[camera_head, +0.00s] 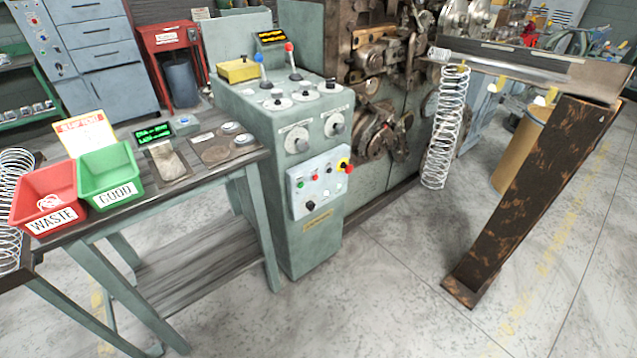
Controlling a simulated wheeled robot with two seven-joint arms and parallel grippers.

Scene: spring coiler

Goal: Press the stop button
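A pale grey control box (321,182) is mounted on the front of the green machine cabinet (307,238). A red mushroom-shaped button on a yellow base (343,164) sits at its upper right corner. Smaller buttons and knobs are on the box face, including a green one (300,184) at the left. Their labels are too small to read, so I cannot tell for certain which is marked stop. Neither of my grippers is in view.
A table (205,219) at the left holds a red WASTE bin (50,196) and a green GOOD bin (111,174). Levers and dials are on the cabinet top. A coiled spring (444,128) hangs right of the machine, near a rusty chute (545,190). The floor in front is clear.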

